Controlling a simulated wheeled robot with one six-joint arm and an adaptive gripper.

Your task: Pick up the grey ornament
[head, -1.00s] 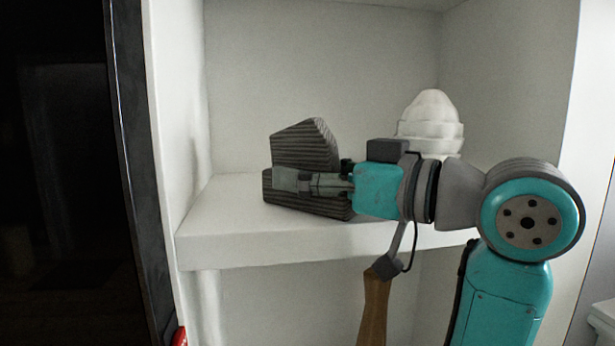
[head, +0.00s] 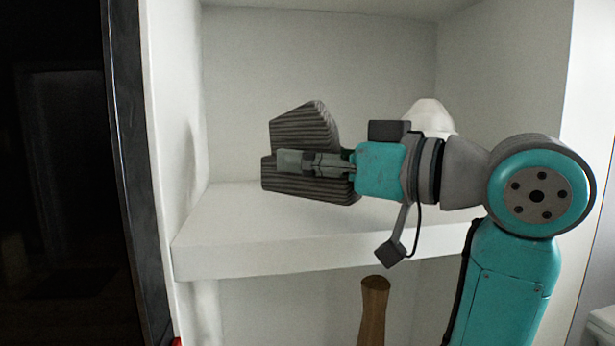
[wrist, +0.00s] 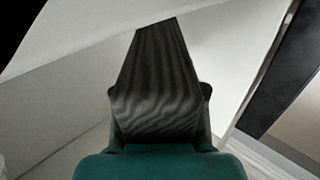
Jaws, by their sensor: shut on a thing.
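The grey ornament (head: 303,129) is a dark grey, ribbed, angular block. In the head view my gripper (head: 290,162) reaches in from the right and is shut on it across its middle. The ornament appears raised a little above the white shelf (head: 240,255) and slightly tilted. In the wrist view the ornament (wrist: 157,95) fills the space between my two fingers (wrist: 158,118). The part of it behind the fingers is hidden in the head view.
A white ribbed ornament (head: 430,115) stands behind my arm at the right, partly hidden. White side walls and a back wall enclose the shelf. A brown wooden object (head: 373,310) stands below the shelf. A dark panel (head: 60,180) is at the left.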

